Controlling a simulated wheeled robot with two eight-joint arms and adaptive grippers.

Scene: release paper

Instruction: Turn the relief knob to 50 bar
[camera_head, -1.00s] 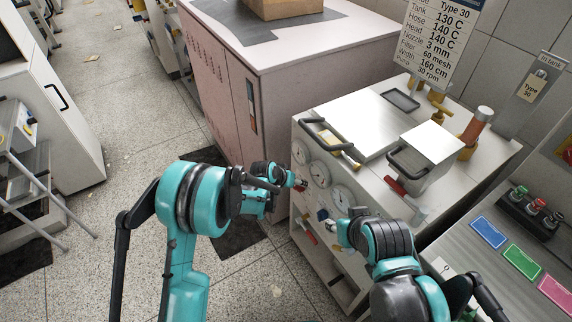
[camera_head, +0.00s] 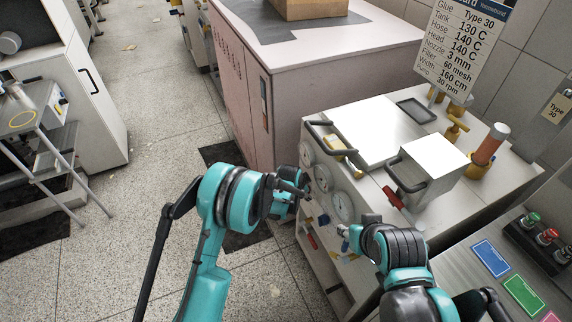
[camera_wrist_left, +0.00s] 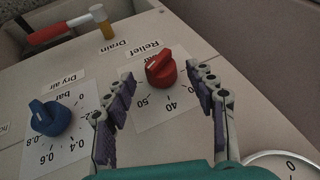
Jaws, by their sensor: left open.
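The red relief knob (camera_wrist_left: 161,68) is on the machine's panel in the left wrist view, on a white label reading "Relief" with 40 and 50 visible. A pale mark shows on the knob; I cannot tell which value it indicates. My left gripper (camera_wrist_left: 160,77) is open, its fingers on either side of the knob with gaps visible. In the head view my left gripper (camera_head: 304,191) is at the machine's front, and the knob is hidden there. My right gripper (camera_head: 343,231) is near the same front, further right; its fingers are too small to read.
A blue "Dry air" knob (camera_wrist_left: 50,118) sits left of the relief knob. A red-handled drain valve (camera_wrist_left: 62,31) is above it. A round gauge (camera_wrist_left: 280,166) is at lower right. The sign (camera_head: 463,42) lists settings. Floor (camera_head: 150,140) is open at left.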

